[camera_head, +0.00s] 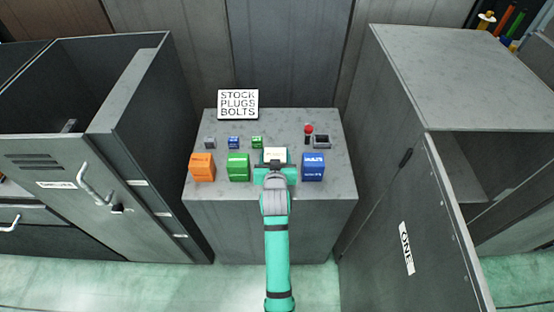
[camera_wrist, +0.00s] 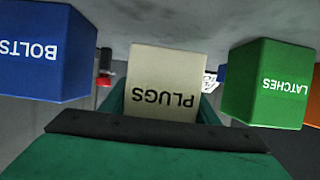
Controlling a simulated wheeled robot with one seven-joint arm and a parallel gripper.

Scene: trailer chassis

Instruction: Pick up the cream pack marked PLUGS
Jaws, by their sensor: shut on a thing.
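The cream pack marked PLUGS (camera_wrist: 163,82) fills the middle of the wrist view, its lettering upside down there. In the head view the cream pack (camera_head: 275,154) shows only in part, behind my gripper. My gripper (camera_head: 275,168) is at the front of the grey worktop and is shut on the cream pack. The jaws show in the wrist view (camera_wrist: 163,112) at both sides of the pack. I cannot tell whether the pack touches the worktop.
A green pack marked LATCHES (camera_head: 238,167) and a blue pack (camera_head: 313,167) flank the cream one closely. An orange pack (camera_head: 202,167) stands farther left. Behind are small blocks, a red-topped lever (camera_head: 308,131) and a sign (camera_head: 238,104). Grey cabinets stand both sides of the worktop (camera_head: 270,190).

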